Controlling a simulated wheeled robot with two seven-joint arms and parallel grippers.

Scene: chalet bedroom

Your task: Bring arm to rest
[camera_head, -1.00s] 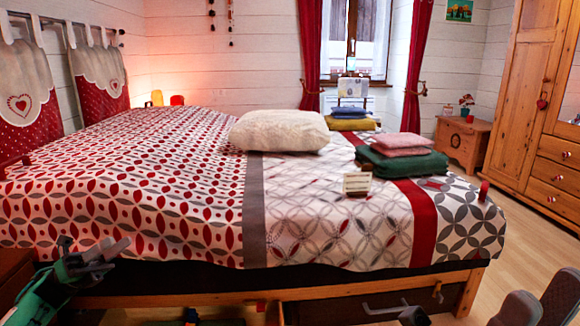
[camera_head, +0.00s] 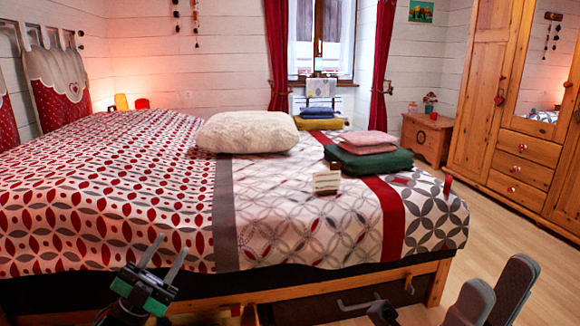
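My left gripper (camera_head: 172,245) is at the lower left in the head view, in front of the bed's near side. Its two grey fingers point up and stand apart, with nothing between them. Its body has green parts. My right gripper (camera_head: 357,301) seems to be low near the bottom centre, in front of the bed frame. Only its grey fingers and part of its body show. They look apart and empty. The rest of it is cut off by the picture edge.
The bed (camera_head: 110,215) fills the left and middle. It bears a cream pillow (camera_head: 247,132), folded cloths (camera_head: 368,160) and a small card (camera_head: 326,182). Two dark rounded shapes (camera_head: 514,287) stand at lower right. Wooden floor (camera_head: 510,225) is clear before the wardrobe (camera_head: 520,157).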

